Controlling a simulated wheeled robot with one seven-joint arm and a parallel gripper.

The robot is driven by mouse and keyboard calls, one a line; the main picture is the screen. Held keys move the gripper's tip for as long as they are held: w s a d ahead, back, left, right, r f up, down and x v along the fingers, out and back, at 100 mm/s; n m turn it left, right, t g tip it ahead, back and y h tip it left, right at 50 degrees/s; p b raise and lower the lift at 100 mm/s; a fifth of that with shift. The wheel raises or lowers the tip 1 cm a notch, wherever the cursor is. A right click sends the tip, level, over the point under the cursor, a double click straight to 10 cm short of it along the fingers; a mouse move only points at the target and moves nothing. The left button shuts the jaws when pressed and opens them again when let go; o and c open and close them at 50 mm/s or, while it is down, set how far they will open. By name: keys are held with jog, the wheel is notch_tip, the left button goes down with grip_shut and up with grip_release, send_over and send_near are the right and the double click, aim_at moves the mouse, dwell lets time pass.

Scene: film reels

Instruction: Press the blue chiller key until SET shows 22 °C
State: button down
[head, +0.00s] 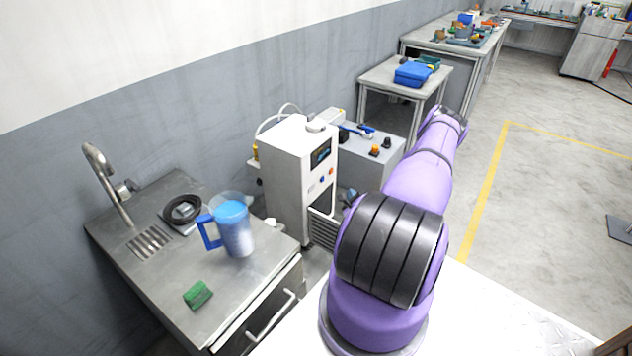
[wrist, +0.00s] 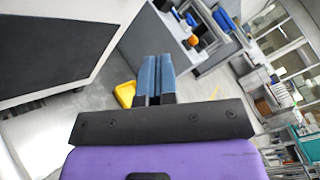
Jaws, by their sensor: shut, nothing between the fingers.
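The white chiller (head: 288,180) stands upright beyond the sink bench in the head view. Its dark display (head: 321,153) is on the upper front face, too small to read the SET value. Below it are a small blue key (head: 322,180) and an orange one (head: 331,172). My gripper (wrist: 155,62) shows in the wrist view, its two blue fingers together and empty, with open floor and a grey cabinet beyond. The keys cannot be made out there. In the head view my purple arm hides most of the gripper.
A steel sink bench (head: 160,270) at left holds a blue-lidded jug (head: 236,232) and a green sponge (head: 198,294). A grey cabinet (head: 372,160) with an orange knob stands right of the chiller. A yellow object (wrist: 125,94) lies on the floor.

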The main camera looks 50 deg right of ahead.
aim_at(322, 179)
jog(key=shift+a+r+m, duration=0.2)
jog(key=shift+r+m, duration=0.1)
jog(key=shift+r, duration=0.05)
jog(key=w, duration=0.8)
jog(key=shift+w+a, duration=0.35)
jog(key=shift+w, duration=0.1)
dwell(2.0)
jog(key=shift+w, duration=0.35)
jog(key=shift+w+a, duration=0.1)
jog(key=shift+w, duration=0.35)
dwell(0.7)
jog(key=shift+s, duration=0.9)
